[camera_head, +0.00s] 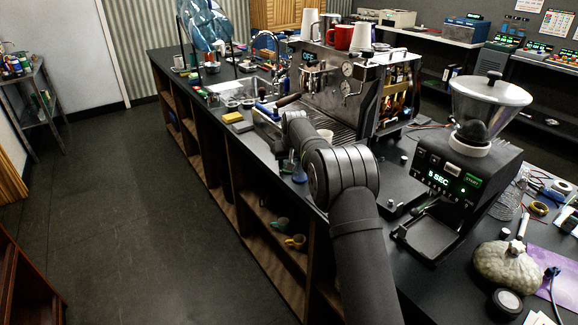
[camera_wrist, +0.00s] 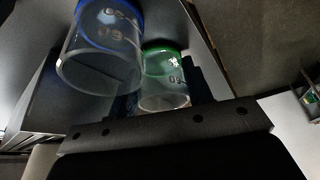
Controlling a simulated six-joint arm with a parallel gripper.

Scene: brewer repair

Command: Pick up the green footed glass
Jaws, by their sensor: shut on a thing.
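In the wrist view the green footed glass (camera_wrist: 165,92) is clear with a green band and pale markings. It sits between the dark fingers of my gripper (camera_wrist: 162,80), which is shut on it. A larger-looking clear glass with a blue band (camera_wrist: 100,58) is close on the left and partly overlaps the green glass in the picture. I cannot tell whether the two touch. In the head view my arm hides the gripper and the green glass. A small bluish glass (camera_head: 298,172) shows at the counter edge beside my arm.
The espresso machine (camera_head: 335,88) stands behind my arm, with cups (camera_head: 344,37) on top. The grinder (camera_head: 465,165) stands on the right. A yellow sponge (camera_head: 233,117) lies on the black counter (camera_head: 165,62) to the left. The floor in front is clear.

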